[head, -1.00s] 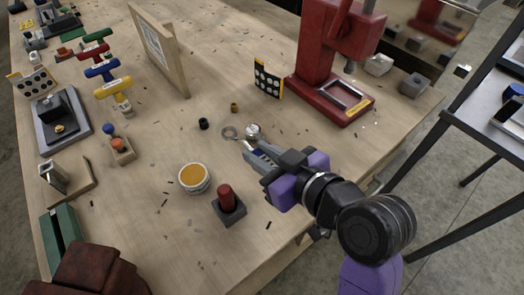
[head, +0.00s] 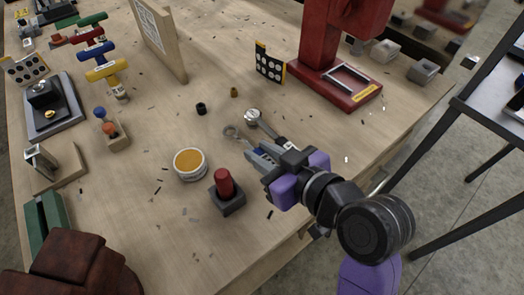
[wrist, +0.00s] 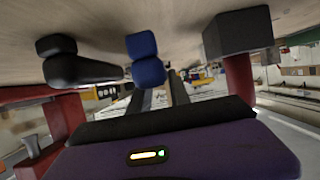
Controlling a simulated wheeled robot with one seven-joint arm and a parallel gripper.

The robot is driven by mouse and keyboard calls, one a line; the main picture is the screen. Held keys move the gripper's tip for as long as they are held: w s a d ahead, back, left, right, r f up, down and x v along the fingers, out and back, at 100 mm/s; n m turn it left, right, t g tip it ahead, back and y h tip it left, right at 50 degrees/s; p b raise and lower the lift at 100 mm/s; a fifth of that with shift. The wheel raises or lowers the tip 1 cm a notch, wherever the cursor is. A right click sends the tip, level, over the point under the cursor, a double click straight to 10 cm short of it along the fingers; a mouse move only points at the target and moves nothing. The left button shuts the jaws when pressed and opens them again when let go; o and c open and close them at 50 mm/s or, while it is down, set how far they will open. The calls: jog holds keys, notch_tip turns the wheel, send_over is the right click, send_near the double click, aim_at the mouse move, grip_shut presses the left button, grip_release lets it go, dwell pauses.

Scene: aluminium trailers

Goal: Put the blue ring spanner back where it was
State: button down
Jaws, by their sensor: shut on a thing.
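The ring spanner has a bright metal ring end (head: 231,131) pointing to the far left, away from my gripper. Its blue handle (wrist: 146,60) shows in the wrist view in line with my fingers. My gripper (head: 256,158) is shut on the spanner, low over the bench in the head view. The jaws hide most of the handle there. I cannot tell whether the spanner touches the wood.
An adjustable wrench (head: 262,122) with a dark handle lies close beside my gripper, to its right. A tin (head: 190,164) and a red-handled block (head: 225,192) stand to the left. A red press (head: 340,80) stands behind. Bare wood lies left of the ring.

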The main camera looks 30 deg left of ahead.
jog(key=shift+f+b, duration=0.4)
jog(key=shift+f, duration=0.2)
jog(key=c, duration=1.1)
grip_release()
jog(key=shift+d, duration=0.1)
jog(key=v, duration=0.7)
jog(key=shift+s+d+r, duration=0.15)
jog(key=shift+d, duration=0.1)
